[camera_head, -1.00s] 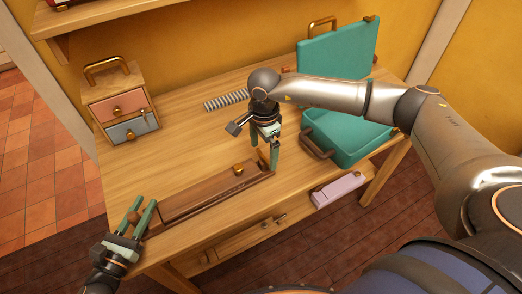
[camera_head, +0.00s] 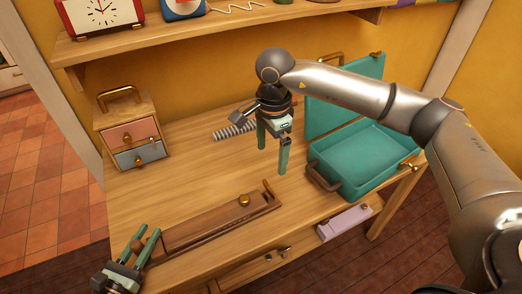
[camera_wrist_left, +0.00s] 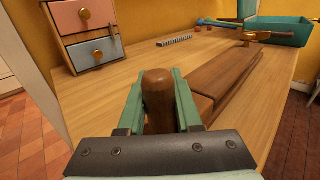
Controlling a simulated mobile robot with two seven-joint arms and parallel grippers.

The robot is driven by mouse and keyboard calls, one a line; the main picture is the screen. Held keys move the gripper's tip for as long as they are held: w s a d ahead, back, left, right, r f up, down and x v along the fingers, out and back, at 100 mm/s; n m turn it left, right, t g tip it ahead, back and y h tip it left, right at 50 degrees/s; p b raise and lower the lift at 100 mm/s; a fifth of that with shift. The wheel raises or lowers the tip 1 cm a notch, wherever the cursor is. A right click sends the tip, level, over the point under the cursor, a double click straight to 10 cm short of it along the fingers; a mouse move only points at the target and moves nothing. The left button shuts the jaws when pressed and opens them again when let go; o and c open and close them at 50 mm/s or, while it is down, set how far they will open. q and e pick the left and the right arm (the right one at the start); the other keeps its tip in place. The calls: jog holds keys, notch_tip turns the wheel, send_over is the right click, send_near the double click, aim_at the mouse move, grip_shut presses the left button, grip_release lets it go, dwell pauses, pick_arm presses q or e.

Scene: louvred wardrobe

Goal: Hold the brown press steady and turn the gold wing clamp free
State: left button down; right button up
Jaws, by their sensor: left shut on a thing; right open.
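The brown press (camera_head: 210,228) lies along the front of the table, a long low wooden body. It also shows in the left wrist view (camera_wrist_left: 228,75). A gold knob-like piece, which I take as the wing clamp (camera_head: 244,200), sits on its right part beside a brown upright at that end. My left gripper (camera_head: 146,238) is shut on the rounded brown handle (camera_wrist_left: 158,95) at the press's left end. My right gripper (camera_head: 271,160) is open and empty, pointing down above the table behind the clamp, apart from it.
A small drawer box (camera_head: 132,135) stands at the back left. An open teal case (camera_head: 365,155) is at the right, close to my right arm. A grey spring (camera_head: 234,131) lies at the back. A pink block (camera_head: 345,222) is at the front right. The table's middle is clear.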

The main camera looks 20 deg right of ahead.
pick_arm(q)
jog(key=c, duration=0.5)
grip_release()
jog(key=shift+f, duration=0.1)
jog(key=shift+s, duration=0.1)
